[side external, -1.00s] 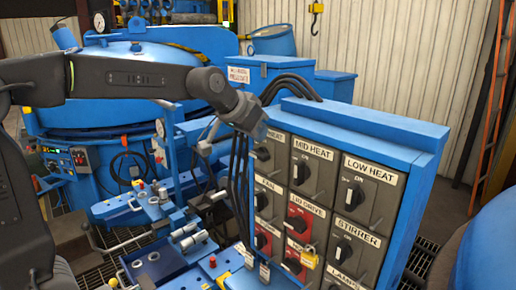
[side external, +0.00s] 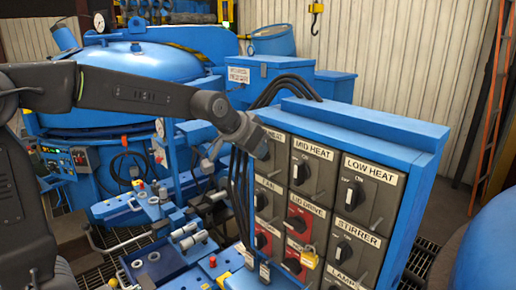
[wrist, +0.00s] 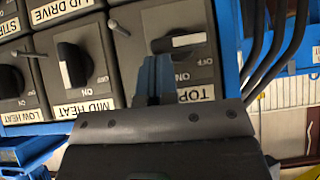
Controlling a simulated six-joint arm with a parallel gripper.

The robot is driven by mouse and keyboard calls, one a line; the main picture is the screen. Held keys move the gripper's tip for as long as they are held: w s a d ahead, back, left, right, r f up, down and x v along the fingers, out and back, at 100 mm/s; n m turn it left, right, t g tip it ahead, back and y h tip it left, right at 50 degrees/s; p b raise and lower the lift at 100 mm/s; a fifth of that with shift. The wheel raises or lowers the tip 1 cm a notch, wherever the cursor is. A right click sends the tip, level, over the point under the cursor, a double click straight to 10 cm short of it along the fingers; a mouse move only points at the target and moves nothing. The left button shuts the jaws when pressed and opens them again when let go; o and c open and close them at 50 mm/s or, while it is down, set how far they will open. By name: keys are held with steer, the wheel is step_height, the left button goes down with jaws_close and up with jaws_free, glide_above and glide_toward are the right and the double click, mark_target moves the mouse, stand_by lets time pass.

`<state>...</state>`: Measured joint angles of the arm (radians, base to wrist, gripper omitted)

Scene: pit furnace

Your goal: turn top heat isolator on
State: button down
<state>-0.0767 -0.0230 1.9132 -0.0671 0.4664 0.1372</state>
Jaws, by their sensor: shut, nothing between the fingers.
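The top heat isolator (wrist: 180,42) is a dark rotary knob with a white mark on a grey plate. In the wrist view, which shows the panel upside down, its white mark lies sideways, toward the OFF side. Its "TOP" label (wrist: 196,93) is partly covered by my gripper. My gripper (wrist: 153,62) is shut and empty, its blue-grey fingertips just beside the knob. I cannot tell whether they touch it. In the side view my gripper (side external: 260,146) is in front of the panel's upper left plate and hides part of that knob and label.
The mid heat knob (wrist: 72,66) is beside it, its mark toward ON. The low heat knob (side external: 353,195) is farther right. Black cables (side external: 240,185) hang close to the panel's left edge. The blue cabinet (side external: 370,125) frames the switches. A yellow padlock (side external: 309,257) hangs lower down.

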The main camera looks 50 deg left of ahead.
steer(key=shift+d+f+m+y, duration=0.2)
steer(key=shift+d+m+y, duration=0.15)
steer(key=shift+y, duration=0.35)
steer(key=m+y, duration=0.1)
steer(key=d+f+y, duration=0.1)
steer(key=y, duration=0.1)
steer(key=shift+m, duration=0.35)
steer(key=shift+f, duration=1.1)
steer(key=shift+a+f, duration=0.15)
steer(key=shift+f, duration=0.45)
steer(key=shift+a+f, duration=0.1)
steer(key=shift+f, duration=0.05)
stand_by(0.8)
